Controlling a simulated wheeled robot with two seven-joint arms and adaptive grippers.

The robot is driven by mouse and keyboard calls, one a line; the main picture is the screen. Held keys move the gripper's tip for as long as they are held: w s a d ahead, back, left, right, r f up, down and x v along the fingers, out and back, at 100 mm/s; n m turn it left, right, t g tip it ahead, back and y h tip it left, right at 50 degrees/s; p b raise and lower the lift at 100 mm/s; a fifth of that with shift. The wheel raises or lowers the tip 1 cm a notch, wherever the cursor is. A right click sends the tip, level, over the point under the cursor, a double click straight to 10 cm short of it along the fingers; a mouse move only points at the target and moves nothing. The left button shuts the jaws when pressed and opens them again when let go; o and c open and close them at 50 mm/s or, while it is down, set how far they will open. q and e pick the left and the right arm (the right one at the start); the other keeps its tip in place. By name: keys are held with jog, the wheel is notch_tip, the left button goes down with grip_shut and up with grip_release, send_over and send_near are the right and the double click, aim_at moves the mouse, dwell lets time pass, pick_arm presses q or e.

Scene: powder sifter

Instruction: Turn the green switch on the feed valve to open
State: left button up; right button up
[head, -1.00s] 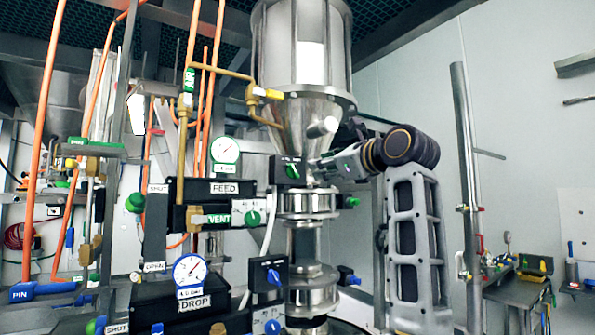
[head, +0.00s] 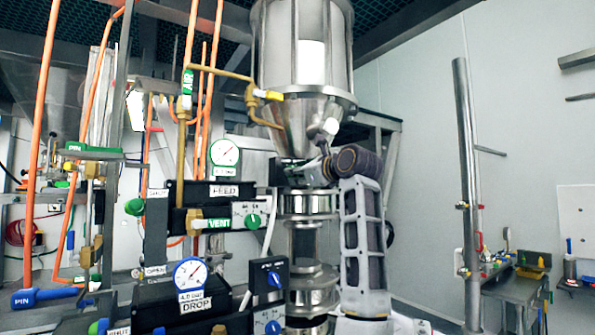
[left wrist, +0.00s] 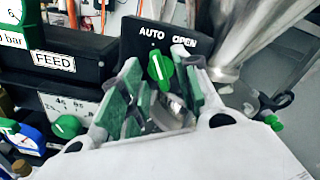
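The feed valve box (left wrist: 135,45), black and marked AUTO and OPEN, fills the upper middle of the left wrist view. Its green switch (left wrist: 160,68) stands near upright, below and between the two words. My left gripper (left wrist: 158,88) is open, with a green-padded finger on each side of the switch; I cannot tell whether either touches it. In the head view my left gripper (head: 295,172) is at the valve, just below the steel hopper cone, and hides most of the box and the switch. My right gripper is not in view.
The FEED label and gauge panel (head: 215,190) stands left of the valve. The VENT box with a green knob (head: 253,220) and a blue-switch box (head: 268,278) sit below. The steel hopper (head: 300,60) is above. Free room lies right of my arm.

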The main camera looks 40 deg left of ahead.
pick_arm(q)
jog(key=shift+w+a, duration=0.1)
jog(key=shift+a, duration=0.4)
grip_shut()
